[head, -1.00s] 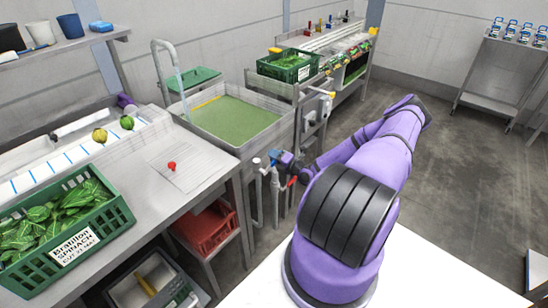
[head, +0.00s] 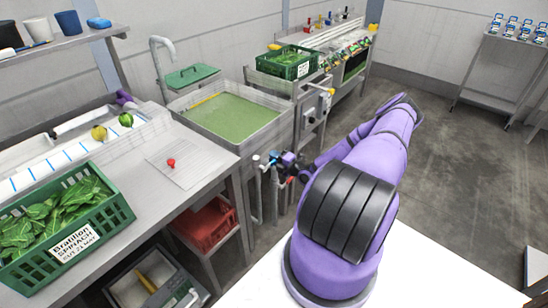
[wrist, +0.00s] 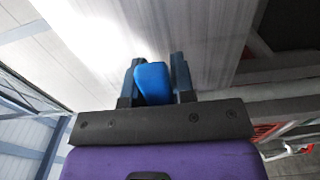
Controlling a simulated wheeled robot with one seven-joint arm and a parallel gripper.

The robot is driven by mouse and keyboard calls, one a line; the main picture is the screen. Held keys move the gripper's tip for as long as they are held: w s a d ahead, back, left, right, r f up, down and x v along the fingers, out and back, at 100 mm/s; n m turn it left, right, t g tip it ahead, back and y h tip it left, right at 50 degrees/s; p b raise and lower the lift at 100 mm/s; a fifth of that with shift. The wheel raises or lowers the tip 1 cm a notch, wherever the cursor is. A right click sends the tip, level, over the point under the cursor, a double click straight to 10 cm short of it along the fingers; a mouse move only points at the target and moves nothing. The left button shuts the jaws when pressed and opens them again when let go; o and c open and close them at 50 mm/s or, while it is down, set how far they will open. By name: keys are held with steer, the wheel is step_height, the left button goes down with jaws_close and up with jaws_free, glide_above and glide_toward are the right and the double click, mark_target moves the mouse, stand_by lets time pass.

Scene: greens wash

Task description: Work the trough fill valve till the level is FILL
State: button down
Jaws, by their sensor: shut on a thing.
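The trough (head: 240,140) holds green water (head: 235,112) that covers its floor; a yellow strip (head: 206,98) shows along its back left inner wall. I cannot read a FILL mark. The curved spout (head: 158,62) stands at its back left corner, with no stream visible from it. The fill valve (head: 272,160) sits on pipework in front of the trough's right part. My gripper (head: 284,160) is at the valve, partly hidden by my arm. In the wrist view my gripper (wrist: 154,80) is shut on the blue valve handle (wrist: 153,84).
A red crate (head: 207,222) sits beneath. Another green crate (head: 288,62) stands beyond the trough.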

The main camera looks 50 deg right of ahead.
steer(key=c, duration=1)
jaws_free()
steer(key=shift+o, duration=0.2)
steer(key=shift+s, duration=0.15)
steer(key=s, duration=1)
steer(key=shift+s+d, duration=0.3)
steer(key=shift+d, duration=0.1)
